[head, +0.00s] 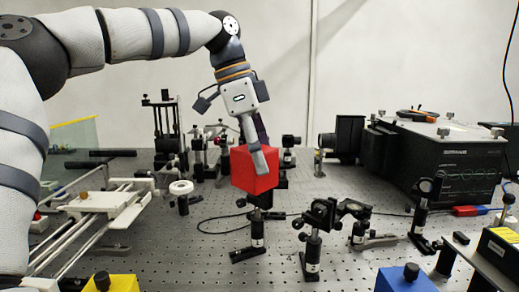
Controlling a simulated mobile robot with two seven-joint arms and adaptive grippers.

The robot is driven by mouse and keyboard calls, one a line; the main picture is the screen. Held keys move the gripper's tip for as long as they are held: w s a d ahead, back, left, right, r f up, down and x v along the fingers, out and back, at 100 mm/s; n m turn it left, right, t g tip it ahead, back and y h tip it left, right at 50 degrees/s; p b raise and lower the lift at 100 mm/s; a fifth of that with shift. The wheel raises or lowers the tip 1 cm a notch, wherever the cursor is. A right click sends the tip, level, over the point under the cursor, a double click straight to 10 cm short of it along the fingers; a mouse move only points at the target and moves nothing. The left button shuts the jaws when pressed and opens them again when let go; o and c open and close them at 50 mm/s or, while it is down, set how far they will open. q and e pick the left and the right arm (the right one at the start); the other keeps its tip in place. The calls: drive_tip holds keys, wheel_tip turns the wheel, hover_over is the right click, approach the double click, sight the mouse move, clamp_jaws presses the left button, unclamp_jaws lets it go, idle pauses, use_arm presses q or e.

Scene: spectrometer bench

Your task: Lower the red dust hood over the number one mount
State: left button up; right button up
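The red dust hood (266,181) is a plain red box in the middle of the head view. My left gripper (258,155) reaches down from above, with its fingers at the hood's top; it appears shut on it, and the near finger overlaps the hood's front. The hood is upright, apparently in the air. Directly below it in the picture is a black post mount (257,230) with a white label; the hood hides its top. Another black mount (313,250) with a white label stands to the right. I cannot read either label. My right gripper is not in view.
A yellow box (122,284) and a blue box (393,282), each with a black knob, stand at the front. A large black instrument (440,160) is at the right. A white rail frame (95,210) is at the left. A black cable lies near the mounts.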

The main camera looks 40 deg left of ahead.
sight(263, 193)
use_arm(q)
drive_tip(key=shift+f, duration=0.6)
drive_tip(key=shift+f, duration=0.35)
drive_tip(key=shift+f, duration=1.85)
drive_tip(key=shift+f, duration=0.15)
idle(0.6)
drive_tip(key=o, duration=1.1)
drive_tip(key=v, duration=1.2)
drive_tip(key=shift+s, duration=0.1)
